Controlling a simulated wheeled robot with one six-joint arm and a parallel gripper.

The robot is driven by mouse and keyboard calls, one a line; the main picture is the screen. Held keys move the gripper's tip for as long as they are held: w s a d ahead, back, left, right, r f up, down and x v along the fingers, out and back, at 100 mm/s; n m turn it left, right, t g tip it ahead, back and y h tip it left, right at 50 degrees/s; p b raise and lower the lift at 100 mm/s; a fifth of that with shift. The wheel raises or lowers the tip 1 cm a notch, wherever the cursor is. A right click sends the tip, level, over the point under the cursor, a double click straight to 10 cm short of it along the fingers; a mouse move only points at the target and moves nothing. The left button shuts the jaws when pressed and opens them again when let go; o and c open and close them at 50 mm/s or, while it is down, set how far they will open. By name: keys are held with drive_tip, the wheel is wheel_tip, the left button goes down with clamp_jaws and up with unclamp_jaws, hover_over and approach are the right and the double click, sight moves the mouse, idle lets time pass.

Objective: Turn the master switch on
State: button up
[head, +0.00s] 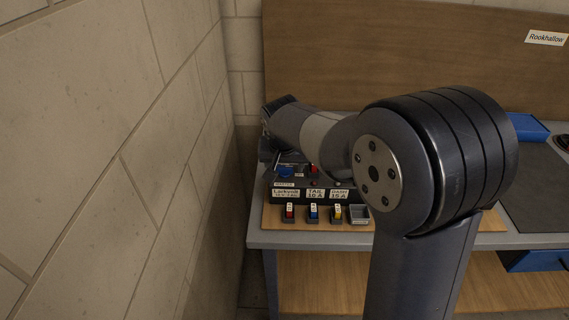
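A dark panel (300,197) stands on the bench near its left end. A blue part (286,170) on the panel's left sits just above a small label that seems to read MASTER; I take it for the master switch, but its position cannot be read. My gripper (268,151) is at the panel's left, in the picture just above and left of the blue part. Its fingers are dark and partly hidden, so I cannot tell whether they are open or touch the switch. My arm hides the panel's right part.
Red, blue and yellow fuses (313,213) stand in front of the panel, with a small grey tray (358,214) beside them. A block wall (120,150) rises close on the left. A wooden backboard (400,60) stands behind. A blue box (528,128) is at the right.

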drive_tip(key=c, duration=1)
drive_tip(key=shift+o, duration=0.2)
drive_tip(key=shift+n, duration=0.4)
drive_tip(key=n+y, duration=0.1)
drive_tip(key=n, duration=0.2)
drive_tip(key=shift+d+n+y, duration=0.15)
drive_tip(key=shift+n+y, duration=0.25)
drive_tip(key=n, duration=0.2)
drive_tip(key=n+g+y+b, duration=0.1)
drive_tip(key=n, duration=0.1)
drive_tip(key=shift+w+d+n+y, duration=0.1)
drive_tip(key=shift+w+n+y, duration=0.05)
drive_tip(key=shift+n+y, duration=0.15)
drive_tip(key=n+g, duration=0.1)
drive_tip(key=n, duration=0.1)
drive_tip(key=n+y+b, duration=0.1)
drive_tip(key=n, duration=0.1)
drive_tip(key=shift+w+g, duration=0.1)
drive_tip(key=shift+g, duration=0.3)
drive_tip(key=n, duration=0.2)
drive_tip(key=n+g, duration=0.1)
drive_tip(key=n, duration=0.1)
drive_tip(key=shift+n+g, duration=0.3)
